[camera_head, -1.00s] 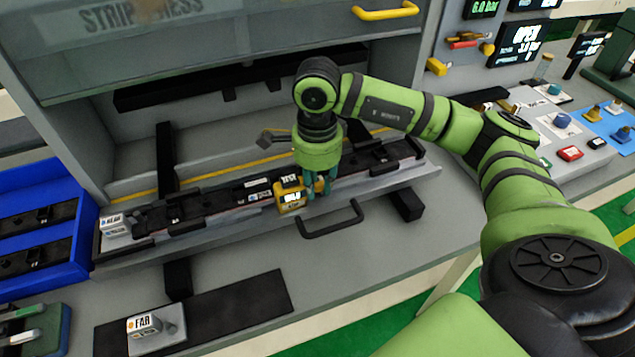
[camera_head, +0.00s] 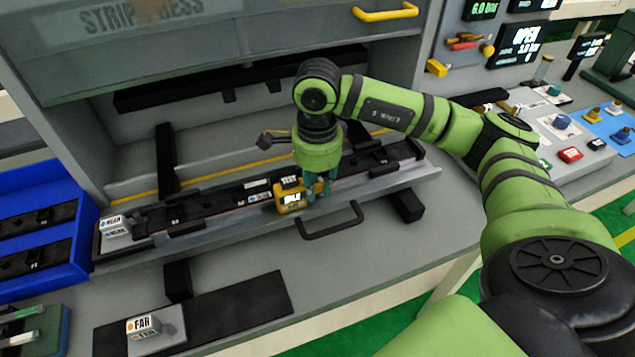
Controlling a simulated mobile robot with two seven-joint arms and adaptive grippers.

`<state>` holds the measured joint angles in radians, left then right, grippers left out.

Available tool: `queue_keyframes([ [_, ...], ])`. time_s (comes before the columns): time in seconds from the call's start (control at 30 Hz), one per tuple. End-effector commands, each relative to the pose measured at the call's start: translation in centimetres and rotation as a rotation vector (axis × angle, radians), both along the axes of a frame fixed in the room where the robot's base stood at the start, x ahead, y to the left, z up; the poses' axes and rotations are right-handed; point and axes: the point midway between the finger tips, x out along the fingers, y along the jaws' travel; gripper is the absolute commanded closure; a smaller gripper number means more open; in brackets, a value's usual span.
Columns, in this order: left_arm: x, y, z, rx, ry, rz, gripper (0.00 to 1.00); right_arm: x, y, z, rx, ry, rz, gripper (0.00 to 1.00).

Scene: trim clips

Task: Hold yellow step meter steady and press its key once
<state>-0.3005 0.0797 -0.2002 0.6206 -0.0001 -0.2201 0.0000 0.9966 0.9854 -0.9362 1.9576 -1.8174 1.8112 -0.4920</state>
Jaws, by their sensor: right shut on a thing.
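The yellow step meter (camera_head: 291,200) is a small box with a lit display, sitting on the black strip in the press tray near the middle of the view. A dark label above its display reads "TEST". My right gripper (camera_head: 321,188) points down at the meter's right side, its teal fingers shut on the meter. The fingers partly cover that side, and the exact contact is too small to make out. The display text is too small to read surely. My left gripper is not in view.
The tray (camera_head: 400,182) has a black front handle (camera_head: 331,221). A white "NEAR" block (camera_head: 114,226) sits at its left end, and a "FAR" block (camera_head: 143,327) stands on a black mat in front. A blue bin (camera_head: 78,235) is at left. The press hood hangs above.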

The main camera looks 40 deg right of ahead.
Motion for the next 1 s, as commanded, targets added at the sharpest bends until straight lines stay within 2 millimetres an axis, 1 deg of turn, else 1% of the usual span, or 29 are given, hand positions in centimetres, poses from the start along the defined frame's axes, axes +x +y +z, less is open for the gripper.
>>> queue_keyframes([
  [0.03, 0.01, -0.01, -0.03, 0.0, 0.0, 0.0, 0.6, -0.18, 0.05, -0.26, 0.0, 0.008, 0.003, 1.0],
  [0.37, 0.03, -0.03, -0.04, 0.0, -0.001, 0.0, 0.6, -0.22, 0.05, -0.32, -0.001, 0.01, 0.003, 1.0],
  [0.47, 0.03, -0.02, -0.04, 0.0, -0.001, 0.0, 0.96, -0.23, 0.05, -0.33, -0.001, 0.01, 0.003, 1.0],
  [0.5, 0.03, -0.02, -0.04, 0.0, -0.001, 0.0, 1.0, -0.23, 0.05, -0.33, -0.001, 0.01, 0.003, 1.0],
  [1.0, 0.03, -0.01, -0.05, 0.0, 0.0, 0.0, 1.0, -0.26, 0.06, -0.37, -0.001, 0.012, 0.004, 1.0],
])
